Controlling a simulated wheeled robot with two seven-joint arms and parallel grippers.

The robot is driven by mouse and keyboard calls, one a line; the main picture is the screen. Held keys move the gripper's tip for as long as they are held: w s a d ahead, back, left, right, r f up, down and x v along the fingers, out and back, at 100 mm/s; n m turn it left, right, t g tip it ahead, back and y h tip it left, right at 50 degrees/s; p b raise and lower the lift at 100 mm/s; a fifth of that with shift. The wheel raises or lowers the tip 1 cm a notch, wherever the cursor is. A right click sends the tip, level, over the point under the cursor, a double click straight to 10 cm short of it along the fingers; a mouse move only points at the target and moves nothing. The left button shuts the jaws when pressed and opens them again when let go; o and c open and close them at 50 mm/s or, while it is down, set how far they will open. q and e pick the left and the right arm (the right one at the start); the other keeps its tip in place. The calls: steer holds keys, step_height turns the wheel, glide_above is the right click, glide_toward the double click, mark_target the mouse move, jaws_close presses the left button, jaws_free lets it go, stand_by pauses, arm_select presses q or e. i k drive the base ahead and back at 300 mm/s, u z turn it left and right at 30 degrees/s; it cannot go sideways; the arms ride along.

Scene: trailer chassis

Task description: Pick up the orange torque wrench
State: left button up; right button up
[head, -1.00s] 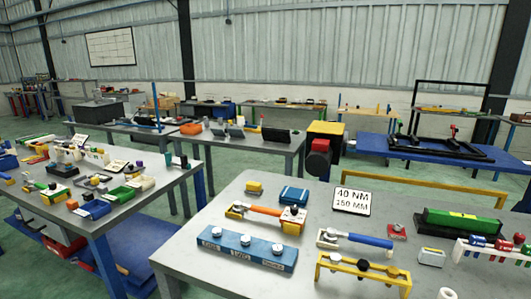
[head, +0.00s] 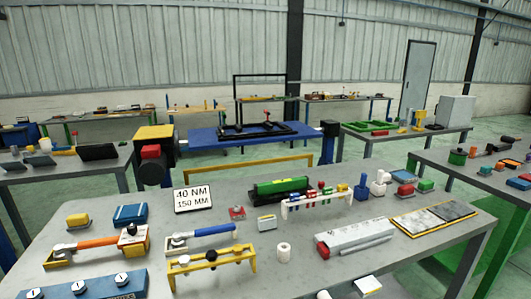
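The orange torque wrench (head: 97,242) lies on the left part of the near grey table. Its orange handle runs between a tan cradle with a metal head at its left end and an orange-yellow block at its right end. A similar wrench with a blue handle (head: 213,232) lies to its right. Neither of my grippers shows in the head view.
A sign reading "40 NM 150 MM" (head: 192,198) stands behind the wrenches. A yellow rack (head: 212,260) and a blue block with dials (head: 97,287) lie nearer. A green-and-black case (head: 281,190) and grey box (head: 355,236) are to the right. Other tables stand behind.

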mark_target(61, 251)
steer(key=u, duration=1.25)
